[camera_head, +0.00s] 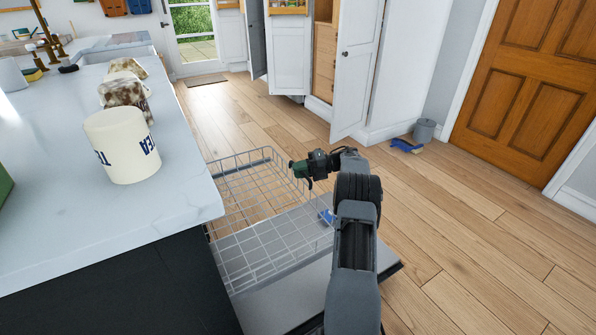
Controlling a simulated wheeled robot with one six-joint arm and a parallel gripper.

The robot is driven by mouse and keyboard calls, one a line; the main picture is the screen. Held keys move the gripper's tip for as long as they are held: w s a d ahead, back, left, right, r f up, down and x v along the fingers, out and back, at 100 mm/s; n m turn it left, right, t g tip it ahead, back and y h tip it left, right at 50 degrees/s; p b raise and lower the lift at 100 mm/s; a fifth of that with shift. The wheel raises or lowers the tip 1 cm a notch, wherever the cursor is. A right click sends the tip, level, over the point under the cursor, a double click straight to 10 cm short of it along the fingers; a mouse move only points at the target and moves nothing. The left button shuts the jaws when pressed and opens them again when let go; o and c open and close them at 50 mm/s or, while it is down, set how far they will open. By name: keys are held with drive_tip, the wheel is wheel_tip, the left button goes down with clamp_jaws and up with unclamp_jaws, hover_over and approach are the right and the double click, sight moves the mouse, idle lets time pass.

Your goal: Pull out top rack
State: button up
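The top rack (268,237) is a white wire basket. It sticks out from under the counter on the left, above the lowered dishwasher door (272,308). Bare rack wires show, and I see no dishes in it. My gripper (299,172) has dark green fingers and is at the rack's far right corner, beside or over the rim. I cannot tell whether it touches the wire or whether its fingers are closed. My arm hides part of the rack's right side and of the door. A small blue item (326,215) shows low by the rack's right side.
A white counter (180,200) holds a cream tea canister (122,145) and patterned containers (125,92). A white cabinet door (357,70) stands open at the back. A grey bucket (424,130) and a blue brush (405,146) are on the floor. Wooden floor is clear to the right.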

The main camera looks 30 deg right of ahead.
drive_tip(key=shift+o, duration=1.2)
drive_tip(key=p+v, duration=0.3)
drive_tip(key=v, duration=0.9)
drive_tip(key=shift+r, duration=0.1)
